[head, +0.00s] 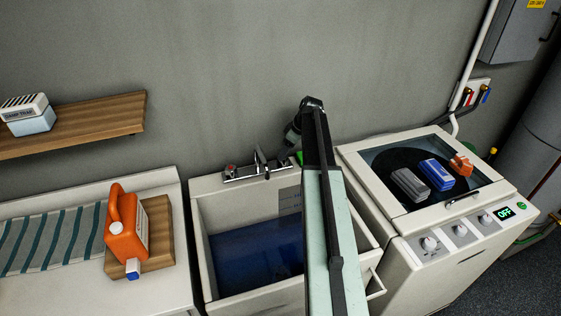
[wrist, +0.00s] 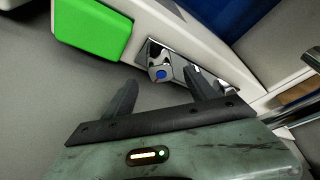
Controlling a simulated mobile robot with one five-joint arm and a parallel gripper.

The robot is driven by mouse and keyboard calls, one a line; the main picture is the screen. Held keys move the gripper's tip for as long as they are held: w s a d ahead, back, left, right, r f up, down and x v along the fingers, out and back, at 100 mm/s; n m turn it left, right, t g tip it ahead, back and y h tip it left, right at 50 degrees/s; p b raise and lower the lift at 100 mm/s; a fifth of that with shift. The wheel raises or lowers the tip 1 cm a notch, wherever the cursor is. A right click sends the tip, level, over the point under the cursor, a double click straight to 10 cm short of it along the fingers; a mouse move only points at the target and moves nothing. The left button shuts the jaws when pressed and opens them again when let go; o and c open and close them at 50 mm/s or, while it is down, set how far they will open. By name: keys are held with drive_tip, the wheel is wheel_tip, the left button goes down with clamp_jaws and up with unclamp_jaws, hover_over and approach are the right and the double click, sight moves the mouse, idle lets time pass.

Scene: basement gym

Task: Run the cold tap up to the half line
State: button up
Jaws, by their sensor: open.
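The sink (head: 197,215) holds dark blue water (head: 250,255) low in its basin. A grey marked panel (head: 289,199) on the inner wall is partly hidden by my arm; its lines are too small to read. The chrome faucet (head: 258,166) stands on the back rim, with a red-marked tap at its left. In the wrist view, the blue-marked cold tap (wrist: 160,74) sits on a chrome plate between the fingertips of my open gripper (wrist: 160,82). I cannot tell whether the fingers touch it. The head view shows my gripper only partly behind my arm.
A green block (wrist: 92,24) lies on the rim close to my gripper. A washer (head: 440,255) stands right, with grey and blue blocks and an orange item at its lid. An orange jug (head: 126,232) stands left. A wooden shelf (head: 95,122) juts from the wall.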

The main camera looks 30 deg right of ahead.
drive_tip(key=b+x, duration=0.3)
drive_tip(key=x, duration=0.2)
drive_tip(key=shift+a, duration=0.1)
drive_tip(key=shift+r, duration=0.1)
drive_tip(key=shift+s, duration=0.1)
drive_tip(key=c, duration=1.4)
